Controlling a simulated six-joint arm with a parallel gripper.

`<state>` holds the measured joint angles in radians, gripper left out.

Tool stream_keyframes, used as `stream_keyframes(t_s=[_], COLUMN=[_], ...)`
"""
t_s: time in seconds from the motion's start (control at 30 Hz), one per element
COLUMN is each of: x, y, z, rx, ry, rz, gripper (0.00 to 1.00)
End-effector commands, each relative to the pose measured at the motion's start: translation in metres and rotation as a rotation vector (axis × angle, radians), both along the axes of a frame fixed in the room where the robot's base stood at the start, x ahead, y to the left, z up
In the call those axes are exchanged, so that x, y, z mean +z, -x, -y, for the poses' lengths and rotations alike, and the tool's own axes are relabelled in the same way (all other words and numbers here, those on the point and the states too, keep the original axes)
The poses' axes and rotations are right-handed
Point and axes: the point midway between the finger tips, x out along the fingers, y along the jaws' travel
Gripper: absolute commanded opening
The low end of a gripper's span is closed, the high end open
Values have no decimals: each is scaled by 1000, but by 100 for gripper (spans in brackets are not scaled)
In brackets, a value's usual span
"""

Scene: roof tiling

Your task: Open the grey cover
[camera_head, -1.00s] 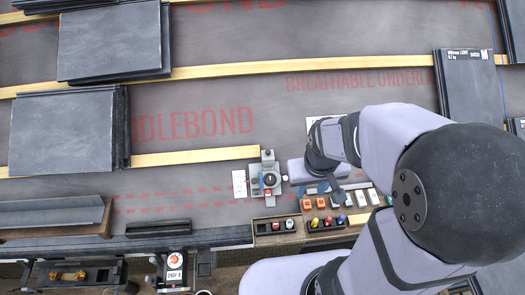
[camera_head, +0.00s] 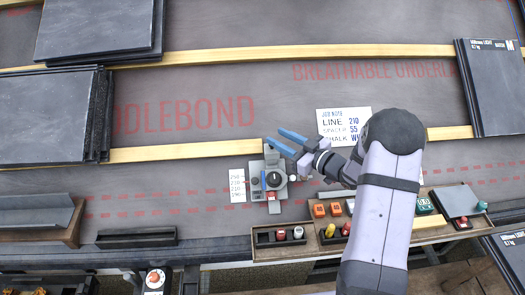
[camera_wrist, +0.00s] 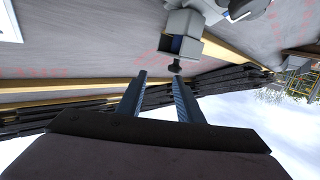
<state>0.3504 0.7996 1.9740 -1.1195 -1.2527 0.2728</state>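A flat grey panel (camera_head: 455,201), possibly the grey cover, lies at the right end of the control tray, with a red part at its front edge. A grey device (camera_head: 271,158) with a black dial (camera_head: 275,179) and a red part stands left of the tray. I cannot tell for sure which grey part is the cover. My gripper (camera_head: 285,140) is open and empty, its blue fingers pointing left above the device's top right. In the wrist view, my gripper (camera_wrist: 160,77) shows spread fingers; a grey box (camera_wrist: 184,22) with a black knob (camera_wrist: 175,67) lies beyond them.
The wooden control tray (camera_head: 408,237) carries several coloured switches, partly hidden by my arm. A job note (camera_head: 343,121) lies behind my gripper. Slate stacks (camera_head: 46,118) lie at left and right. Wooden battens (camera_head: 185,152) cross the roof.

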Motion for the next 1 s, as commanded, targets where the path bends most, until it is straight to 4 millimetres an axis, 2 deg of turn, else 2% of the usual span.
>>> stream_keyframes(t_s=[0.03, 0.1, 0.3, 0.47, 0.67, 1.0], x=[-14, -19, -23, -22, -22, -22], y=[4, 10, 20, 21, 12, -18], z=[-1, -2, -2, -3, -11, -42], rx=[26, 54, 88, 91, 92, 92], ry=[-33, -74, -137, -143, -142, -141], rz=[13, 34, 63, 66, 66, 67], gripper=[33, 33, 33, 33, 33, 33])
